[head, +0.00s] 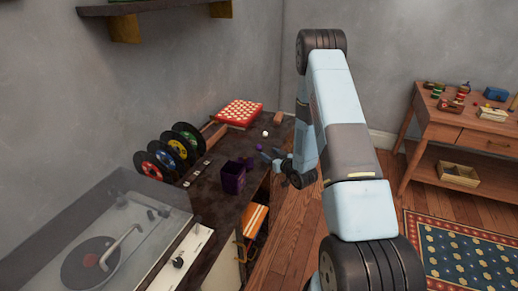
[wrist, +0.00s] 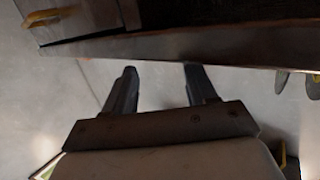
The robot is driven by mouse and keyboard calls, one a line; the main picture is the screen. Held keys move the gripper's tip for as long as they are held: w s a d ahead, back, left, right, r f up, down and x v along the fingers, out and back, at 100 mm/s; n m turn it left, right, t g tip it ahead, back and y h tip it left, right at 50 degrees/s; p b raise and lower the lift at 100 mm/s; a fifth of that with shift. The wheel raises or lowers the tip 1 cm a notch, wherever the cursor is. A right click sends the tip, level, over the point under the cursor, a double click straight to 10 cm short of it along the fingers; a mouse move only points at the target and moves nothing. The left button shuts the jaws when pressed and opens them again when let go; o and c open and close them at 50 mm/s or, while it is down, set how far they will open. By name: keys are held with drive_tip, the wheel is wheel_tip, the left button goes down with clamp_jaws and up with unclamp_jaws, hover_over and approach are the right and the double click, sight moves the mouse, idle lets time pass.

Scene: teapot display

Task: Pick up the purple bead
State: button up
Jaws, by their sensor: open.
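A small purple round thing (head: 259,147), which looks like the purple bead, is on the dark tabletop behind and to the right of a dark purple open box (head: 233,178). My gripper (head: 268,157) is at the table's right side, close to the bead in the head view. I cannot tell the exact gap. In the wrist view my two fingers (wrist: 160,82) are spread apart with nothing between them. No bead can be made out in the wrist view.
A white ball (head: 265,134) and a red-and-white checkered board (head: 238,112) lie farther back. Several colored reels (head: 168,150) stand along the wall. A record player (head: 100,250) is at front left. A wooden side table (head: 440,125) with small items stands at right, beyond open floor.

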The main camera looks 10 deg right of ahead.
sight(260, 148)
drive_tip(key=x, duration=0.3)
drive_tip(key=shift+w+a, duration=0.2)
drive_tip(key=shift+w, duration=0.15)
drive_tip(key=shift+r+x, duration=0.1)
drive_tip(key=shift+x, duration=1.2)
drive_tip(key=shift+r+x, duration=0.15)
drive_tip(key=shift+x, duration=1.2)
drive_tip(key=c, duration=1)
clamp_jaws()
